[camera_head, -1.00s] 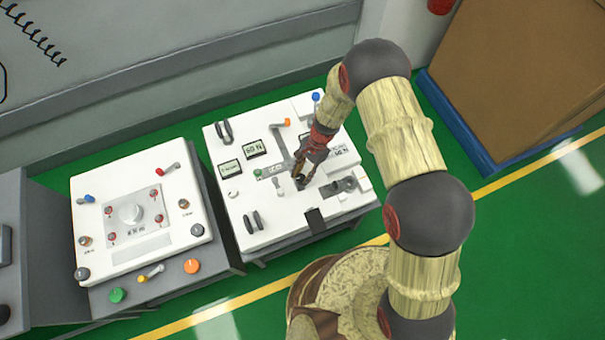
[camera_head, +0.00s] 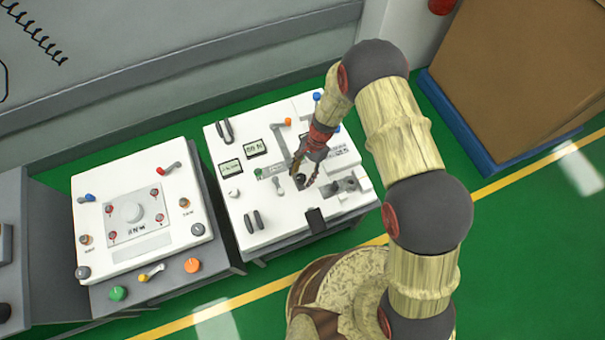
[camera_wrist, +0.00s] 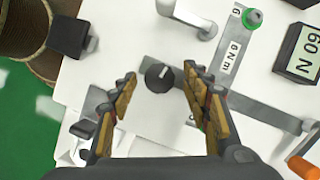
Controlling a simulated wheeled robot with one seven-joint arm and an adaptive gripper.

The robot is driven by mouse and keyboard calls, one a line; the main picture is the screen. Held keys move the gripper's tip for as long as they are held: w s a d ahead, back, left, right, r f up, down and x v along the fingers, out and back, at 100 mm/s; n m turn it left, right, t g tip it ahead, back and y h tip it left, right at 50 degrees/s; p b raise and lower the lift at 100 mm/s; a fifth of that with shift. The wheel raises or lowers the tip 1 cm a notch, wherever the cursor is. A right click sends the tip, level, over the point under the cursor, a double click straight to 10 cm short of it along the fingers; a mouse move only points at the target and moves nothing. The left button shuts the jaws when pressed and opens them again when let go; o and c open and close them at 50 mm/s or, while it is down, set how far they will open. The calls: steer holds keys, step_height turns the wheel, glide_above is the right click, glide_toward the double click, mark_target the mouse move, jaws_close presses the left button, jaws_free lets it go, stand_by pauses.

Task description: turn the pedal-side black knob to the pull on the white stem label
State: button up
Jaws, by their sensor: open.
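A round black knob (camera_wrist: 159,78) with a short white pointer mark sits on a grey plate in the wrist view, the mark tilted slightly right of straight up. The knob also shows in the head view (camera_head: 299,180) on the white cart panel. My gripper (camera_wrist: 160,82) is open, one finger on each side of the knob, with visible gaps to both. In the head view my gripper (camera_head: 308,168) hangs over the knob. A black pedal-like block (camera_wrist: 70,37) lies at upper left, and also shows at the panel's front edge (camera_head: 315,218). I cannot make out a stem label.
A white-and-grey lever (camera_wrist: 192,15) stands above the knob. A green knob (camera_wrist: 252,18), a printed strip (camera_wrist: 234,48), a display (camera_wrist: 302,48) and an orange handle (camera_wrist: 303,167) are to the right. A second white cart (camera_head: 150,255) stands left.

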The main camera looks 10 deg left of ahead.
steer(key=v, duration=1.2)
stand_by(0.4)
steer(key=s+d+n+g+h, duration=0.1)
steer(key=s+d+n, duration=0.2)
steer(key=s, duration=0.1)
steer(key=s+d+r+n+t, duration=0.1)
steer(key=s+d+r+t, duration=0.2)
steer(key=r, duration=1)
steer(key=s+d+r+n+t+h, duration=0.1)
steer(key=s+d+r+t, duration=0.2)
steer(key=s+d+r, duration=0.3)
steer(key=s+d+r+n+t, duration=0.2)
steer(key=s+d+r+t, duration=0.2)
steer(key=d+r, duration=0.8)
step_height(320, 180, up, 10)
steer(key=shift+s+h, duration=0.3)
steer(key=shift+s, duration=0.5)
steer(key=shift+a, duration=0.1)
